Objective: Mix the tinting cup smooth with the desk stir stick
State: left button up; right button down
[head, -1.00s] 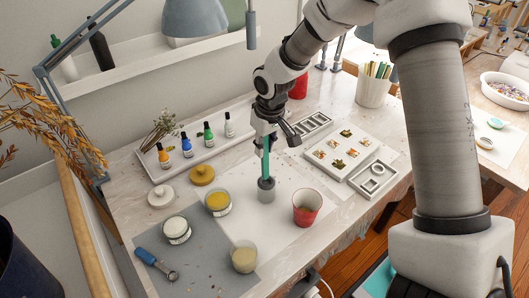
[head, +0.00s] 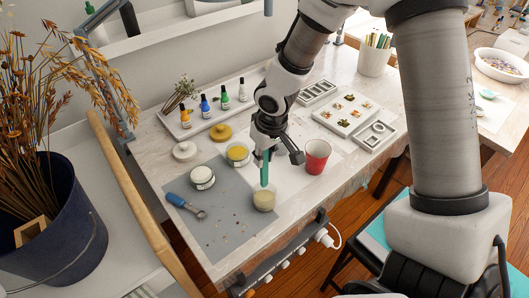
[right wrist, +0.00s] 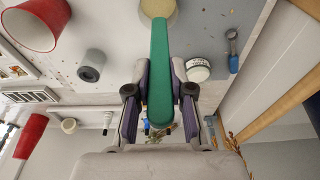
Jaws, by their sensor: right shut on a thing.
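The green stir stick (head: 265,168) is held upright by my right gripper (head: 268,150), which is shut on it. It also shows large in the right wrist view (right wrist: 160,75). The tinting cup (head: 264,201), a clear cup with cloudy beige contents, stands near the front of the grey mat. The stick's lower end is at the cup's mouth; I cannot tell how deep it reaches. In the right wrist view the stick covers part of the cup (right wrist: 172,14). The grey stick holder (right wrist: 92,65) stands empty on the desk. My left gripper is not in view.
A red cup (head: 317,156) stands to the right. A yellow jar (head: 237,154), a white jar (head: 202,177) and a blue-handled tool (head: 184,206) are left of the tinting cup. Small bottles stand on a tray (head: 217,122) behind. A power strip (head: 280,262) runs along the front edge.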

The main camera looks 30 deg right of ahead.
aim_at(264, 174)
notch_tip(264, 174, down, 7)
jog(key=b, duration=0.6)
jog(key=shift+f+b, duration=0.15)
jog(key=shift+b, duration=0.2)
jog(key=shift+w+f, duration=0.1)
jog(key=shift+f, duration=0.2)
jog(key=shift+d, duration=0.1)
jog(key=shift+r, duration=0.1)
